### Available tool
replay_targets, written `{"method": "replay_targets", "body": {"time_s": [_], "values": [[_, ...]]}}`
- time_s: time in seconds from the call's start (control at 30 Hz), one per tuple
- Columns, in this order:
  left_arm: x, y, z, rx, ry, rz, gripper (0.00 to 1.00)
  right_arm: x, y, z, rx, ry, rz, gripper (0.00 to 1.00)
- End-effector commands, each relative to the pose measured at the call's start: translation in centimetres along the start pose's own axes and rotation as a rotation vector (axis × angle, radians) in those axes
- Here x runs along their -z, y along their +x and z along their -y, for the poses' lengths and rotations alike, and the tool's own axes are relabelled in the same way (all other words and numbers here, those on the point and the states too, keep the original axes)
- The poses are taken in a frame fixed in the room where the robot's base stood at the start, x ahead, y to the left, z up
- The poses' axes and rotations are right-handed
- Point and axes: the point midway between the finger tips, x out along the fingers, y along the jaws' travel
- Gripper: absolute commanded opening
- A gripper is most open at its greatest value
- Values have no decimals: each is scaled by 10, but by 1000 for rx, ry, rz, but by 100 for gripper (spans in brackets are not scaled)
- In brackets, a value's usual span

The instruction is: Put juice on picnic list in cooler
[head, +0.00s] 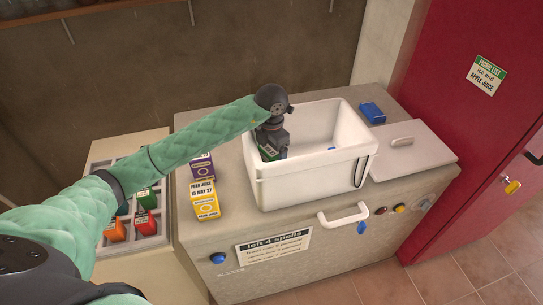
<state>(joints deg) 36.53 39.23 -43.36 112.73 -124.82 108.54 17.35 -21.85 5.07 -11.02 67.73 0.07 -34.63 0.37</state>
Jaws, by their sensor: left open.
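The picnic list (488,74) on the red door reads "ice and apple juice". The white cooler (305,185) stands open on the counter. My left gripper (273,143) reaches over the cooler's left side, pointing down, and is open. A green juice carton (267,153) shows at its fingers, at the cooler's left end; whether it touches them or rests on anything is unclear. A yellow pear juice carton (205,200) and a purple carton (202,165) stand left of the cooler. My right gripper is out of view.
A grey compartment tray (150,241) at left holds several coloured cartons, partly hidden by my left arm. A grey lid (412,150) lies right of the cooler. A blue box (372,113) sits behind it. A handle (343,215) juts from the counter's front.

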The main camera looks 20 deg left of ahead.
Motion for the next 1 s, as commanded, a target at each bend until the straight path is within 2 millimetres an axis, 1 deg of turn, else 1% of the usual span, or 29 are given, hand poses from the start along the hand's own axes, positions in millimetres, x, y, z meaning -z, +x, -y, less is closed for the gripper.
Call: {"method": "replay_targets", "body": {"time_s": [0.03,0.1,0.3,0.4,0.5,0.6,1.0], "values": [[0,-15,-1,-3,1,2,85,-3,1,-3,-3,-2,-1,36],[0,-29,-1,-3,0,2,85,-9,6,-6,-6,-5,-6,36],[0,-64,0,-2,1,1,85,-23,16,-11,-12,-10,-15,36],[0,-76,0,-1,1,1,85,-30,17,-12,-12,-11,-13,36],[0,-84,0,-1,1,1,85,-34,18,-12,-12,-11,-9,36],[0,-87,0,-1,1,1,85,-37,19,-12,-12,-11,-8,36],[0,-88,0,0,0,0,85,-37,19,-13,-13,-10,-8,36]]}}
